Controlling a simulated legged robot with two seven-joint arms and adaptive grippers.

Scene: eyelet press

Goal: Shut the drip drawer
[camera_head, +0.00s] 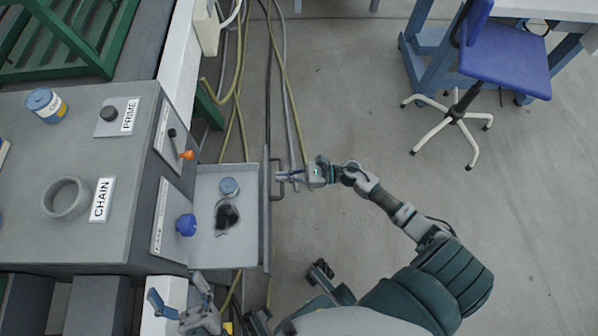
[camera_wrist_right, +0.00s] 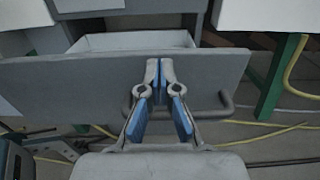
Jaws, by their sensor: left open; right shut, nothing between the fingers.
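The drip drawer (camera_head: 205,250) is pulled out from the grey machine's side in the head view, a pale open tray with a small blue-topped can (camera_head: 229,187) and a dark patch inside. Its grey front panel (camera_wrist_right: 60,90) fills the middle of the right wrist view, with the open tray behind it. A bar handle (camera_wrist_right: 228,101) sticks out from the panel. My right gripper (camera_head: 283,177) is shut and empty at the panel's outer side, by the handle; I cannot tell whether it touches. My left gripper (camera_head: 180,298) is open, beyond the drawer's near left corner.
The grey machine (camera_head: 100,235) carries a blue knob (camera_head: 186,225) and an orange-tipped lever (camera_head: 187,155) above the drawer. Hoses (camera_head: 240,110) run along the floor behind and under the drawer. A blue chair (camera_head: 505,65) stands far right. The floor between is clear.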

